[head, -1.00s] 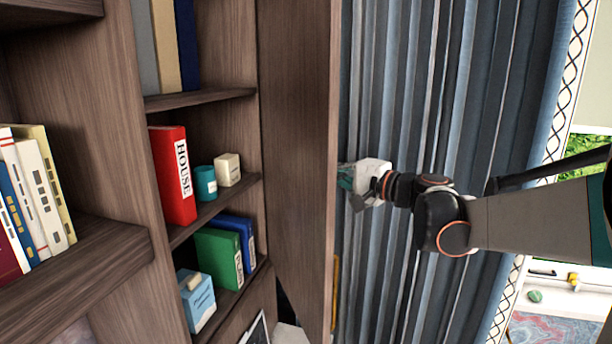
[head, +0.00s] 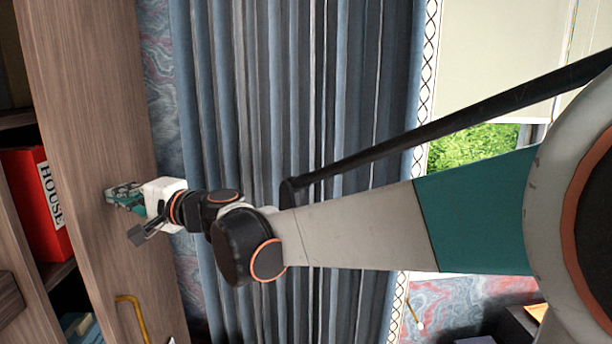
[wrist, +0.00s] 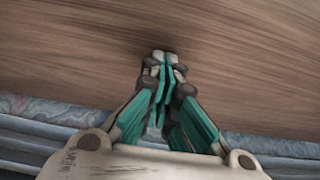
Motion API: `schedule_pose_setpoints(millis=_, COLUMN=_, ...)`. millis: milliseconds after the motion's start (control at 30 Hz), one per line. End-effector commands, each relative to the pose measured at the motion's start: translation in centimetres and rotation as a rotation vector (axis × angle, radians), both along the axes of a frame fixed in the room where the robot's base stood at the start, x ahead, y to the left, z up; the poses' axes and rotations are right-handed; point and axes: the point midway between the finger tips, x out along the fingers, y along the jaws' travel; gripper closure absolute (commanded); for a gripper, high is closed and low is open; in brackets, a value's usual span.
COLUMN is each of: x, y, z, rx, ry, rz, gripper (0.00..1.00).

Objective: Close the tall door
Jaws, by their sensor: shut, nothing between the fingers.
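The tall door (head: 95,130) is a brown wood-grain panel on the left of the head view, with a yellow curved handle (head: 137,312) low on its outer face. It stands partly open, since shelves and a red book show beyond its left edge. My gripper (head: 112,194) is shut and empty, its teal fingers pointing left at the outer face, above the handle in the picture. In the wrist view the door (wrist: 240,50) fills the upper part, and the closed fingertips (wrist: 166,60) are against it or very close; I cannot tell whether they touch.
The red book (head: 40,200) stands on a shelf behind the door's left edge. Blue-grey curtains (head: 255,110) hang close behind my arm, with marbled wall (head: 160,80) between them and the door. A window (head: 475,145) shows at the right.

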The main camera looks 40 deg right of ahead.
Motion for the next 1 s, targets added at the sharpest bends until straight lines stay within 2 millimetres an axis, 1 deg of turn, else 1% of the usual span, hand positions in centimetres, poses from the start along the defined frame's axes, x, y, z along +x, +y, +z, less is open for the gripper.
schedule_pose_setpoints(millis=33, x=0.1, y=1.5, z=-0.1, rx=0.0, ry=0.0, rz=0.007, gripper=1.0)
schedule_pose_setpoints(millis=100, x=0.5, y=2.9, z=-0.1, rx=0.0, ry=0.0, rz=0.006, gripper=1.0)
schedule_pose_setpoints(millis=233, x=1.4, y=5.1, z=-0.1, rx=0.0, ry=0.0, rz=0.005, gripper=1.0)
schedule_pose_setpoints(millis=400, x=2.2, y=6.8, z=0.0, rx=0.0, ry=0.0, rz=0.002, gripper=1.0)
schedule_pose_setpoints(millis=600, x=2.6, y=7.8, z=0.1, rx=0.001, ry=0.001, rz=0.003, gripper=1.0)
schedule_pose_setpoints(millis=1000, x=2.7, y=8.1, z=0.2, rx=0.003, ry=0.001, rz=0.007, gripper=1.0)
